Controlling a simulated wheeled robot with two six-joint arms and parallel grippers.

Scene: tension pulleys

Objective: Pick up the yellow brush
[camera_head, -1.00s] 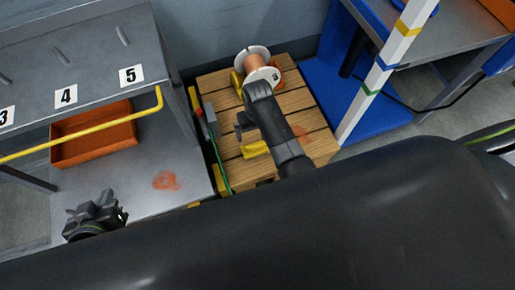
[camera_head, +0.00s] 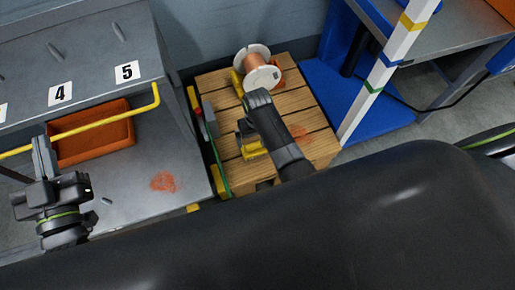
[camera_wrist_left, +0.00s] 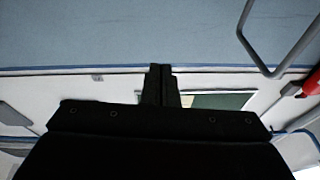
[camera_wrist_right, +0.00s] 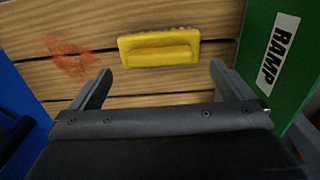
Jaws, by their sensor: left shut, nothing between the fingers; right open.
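The yellow brush (camera_wrist_right: 158,47) lies on the wooden slats, long side across the right wrist view. In the head view the brush (camera_head: 254,151) is partly covered by my right gripper (camera_head: 246,131). My right gripper (camera_wrist_right: 160,75) is open, with its fingertips on the near side of the brush, one towards each end. Nothing is between the fingers, and I cannot tell how high they are above the slats. My left gripper (camera_head: 42,158) is shut and empty at the far left, pointing up. It also shows shut in the left wrist view (camera_wrist_left: 160,72).
A wooden pallet (camera_head: 288,104) carries a copper wire spool (camera_head: 256,67) at its back. A green panel marked RAMP (camera_wrist_right: 270,60) stands beside the slats. A grey workbench (camera_head: 125,180) with an orange bin (camera_head: 95,140) is left; a blue-based stand (camera_head: 325,95) is right.

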